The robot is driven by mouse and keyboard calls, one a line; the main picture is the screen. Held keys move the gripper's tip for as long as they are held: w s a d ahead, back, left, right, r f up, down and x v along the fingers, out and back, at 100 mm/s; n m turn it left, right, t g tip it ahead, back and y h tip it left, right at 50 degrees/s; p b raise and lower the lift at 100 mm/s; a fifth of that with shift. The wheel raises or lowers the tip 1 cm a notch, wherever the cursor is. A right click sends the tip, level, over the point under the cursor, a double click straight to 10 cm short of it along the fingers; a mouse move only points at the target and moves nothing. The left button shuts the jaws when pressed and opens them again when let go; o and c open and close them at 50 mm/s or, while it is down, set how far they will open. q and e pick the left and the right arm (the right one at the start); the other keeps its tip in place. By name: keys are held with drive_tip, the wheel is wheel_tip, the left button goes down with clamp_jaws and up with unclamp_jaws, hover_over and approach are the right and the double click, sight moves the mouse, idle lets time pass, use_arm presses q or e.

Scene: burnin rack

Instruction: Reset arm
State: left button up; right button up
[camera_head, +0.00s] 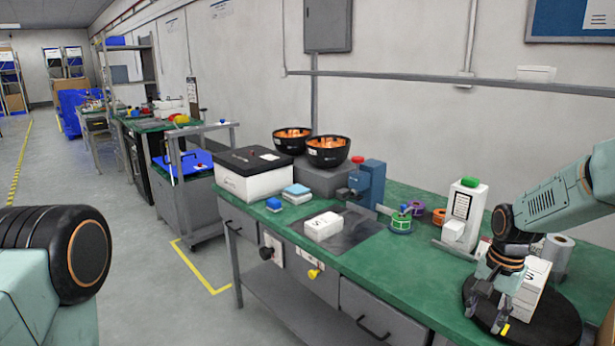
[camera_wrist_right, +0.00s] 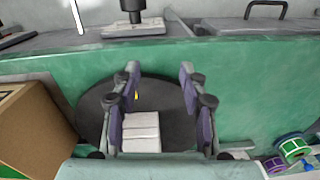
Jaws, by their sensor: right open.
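My right gripper (camera_head: 486,313) is over the right end of the green workbench (camera_head: 400,255), fingers pointing down. In the right wrist view its two fingers (camera_wrist_right: 160,78) are spread apart, with nothing clamped between them. A white box (camera_head: 523,296) with dark marks stands on a black round disc (camera_head: 560,330) beside the gripper. In the wrist view the white box (camera_wrist_right: 141,132) shows between the fingers, nearer the left one; I cannot tell whether they touch. My left arm shows at the lower left, but its gripper is out of view.
A white dispenser (camera_head: 463,216), green tape roll (camera_head: 401,222) and blue device (camera_head: 367,184) stand behind and left of the gripper. A white block (camera_head: 323,225) lies on a dark mat. In the wrist view a cardboard box (camera_wrist_right: 32,125) is at left. Floor left of the bench is clear.

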drive_tip(key=s+a+f+n+b, duration=0.1)
drive_tip(key=s+a+f+n, duration=0.4)
drive_tip(key=s+a+f, duration=1)
use_arm(q)
wheel_tip(320, 180, down, 3)
drive_tip(key=shift+w+r+b, duration=0.1)
drive_tip(key=shift+r+b, duration=0.1)
drive_tip(key=shift+b, duration=0.55)
use_arm(e)
drive_tip(key=s+a+f+n, duration=0.1)
drive_tip(key=s+f+n, duration=0.1)
drive_tip(key=s, duration=0.9)
drive_tip(key=s+a+f+n, duration=0.2)
drive_tip(key=s+n, duration=0.1)
drive_tip(key=s, duration=0.8)
drive_tip(key=shift+n, duration=0.3)
use_arm(q)
drive_tip(key=shift+a, duration=0.15)
drive_tip(key=shift+c, duration=0.6)
use_arm(e)
drive_tip(key=shift+r, duration=0.1)
drive_tip(key=shift+c, duration=0.6)
drive_tip(key=shift+s, duration=0.15)
